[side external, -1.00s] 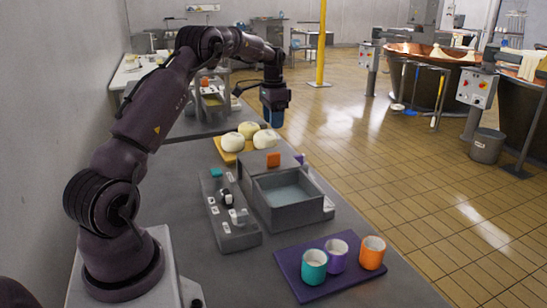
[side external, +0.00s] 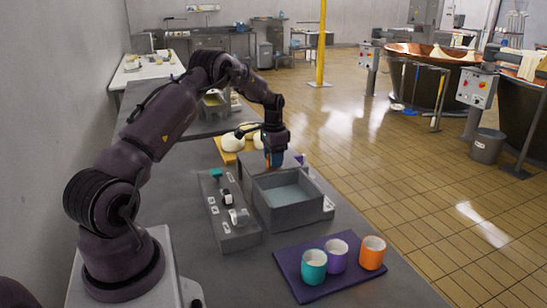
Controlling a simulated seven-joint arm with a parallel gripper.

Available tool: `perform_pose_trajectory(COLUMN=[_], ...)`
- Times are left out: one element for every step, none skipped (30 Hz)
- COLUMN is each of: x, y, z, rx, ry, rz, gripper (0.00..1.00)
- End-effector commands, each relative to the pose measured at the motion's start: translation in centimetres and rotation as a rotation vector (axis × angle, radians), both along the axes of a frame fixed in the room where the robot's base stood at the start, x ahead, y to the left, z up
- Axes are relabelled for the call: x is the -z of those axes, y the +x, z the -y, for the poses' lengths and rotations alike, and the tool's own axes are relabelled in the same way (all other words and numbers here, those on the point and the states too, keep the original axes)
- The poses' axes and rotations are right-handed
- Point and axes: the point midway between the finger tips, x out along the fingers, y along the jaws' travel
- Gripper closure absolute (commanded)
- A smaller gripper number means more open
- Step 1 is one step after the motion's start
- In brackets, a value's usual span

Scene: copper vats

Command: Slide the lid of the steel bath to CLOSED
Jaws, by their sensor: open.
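The steel bath (side external: 291,216) is a grey box on the table with its front part uncovered, showing pale liquid (side external: 288,189) inside. Its lid (side external: 251,166) is a grey plate over the back part. The lid's orange handle (side external: 267,160) is mostly hidden behind my gripper (side external: 275,166); only a sliver shows. My gripper points down right at the handle, over the lid. Its jaws are open. From this view I cannot tell whether the fingers are around the handle or just in front of it.
A grey panel with switches and a teal knob (side external: 216,174) stands left of the bath. A purple tray (side external: 289,262) with teal, purple and orange cups is in front. White cheeses (side external: 233,143) on a yellow board (side external: 227,155) lie behind the bath, near my arm.

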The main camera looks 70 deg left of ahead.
Motion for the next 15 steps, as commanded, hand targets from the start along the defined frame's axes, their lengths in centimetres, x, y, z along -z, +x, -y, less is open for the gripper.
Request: perform_pose_trajectory(x=[-0.01, -0.02, -0.02, -0.03, -0.03, -0.04, -0.04, -0.05, -0.05, -0.05, -0.06, -0.06, -0.07, -0.08, -0.09], y=[0.00, 0.00, -0.01, -0.01, 0.00, 0.00, 0.00, 0.00, 0.00, 0.00, 0.00, 0.00, 0.00, 0.00, 0.01], z=[0.00, 0.00, 0.00, 0.00, 0.00, 0.00, 0.00, 0.00, 0.00, 0.00, 0.00, 0.00, 0.03, 0.08, 0.24], rx=[0.000, 0.000, 0.000, 0.000, 0.000, 0.000, 0.000, 0.000, 0.000, 0.000, 0.000, 0.000, 0.000, 0.000, 0.001], ry=[0.000, 0.000, 0.000, 0.000, 0.000, 0.000, 0.000, 0.000, 0.000, 0.000, 0.000, 0.000, 0.000, 0.000, 0.000], rz=[0.000, 0.000, 0.000, 0.000, 0.000, 0.000, 0.000, 0.000, 0.000, 0.000, 0.000, 0.000, 0.000, 0.000, 0.000], gripper=[0.57, 0.57, 0.64, 0.71, 0.78, 0.87, 0.94, 1.00, 1.00, 1.00, 1.00, 1.00, 1.00, 1.00, 1.00])
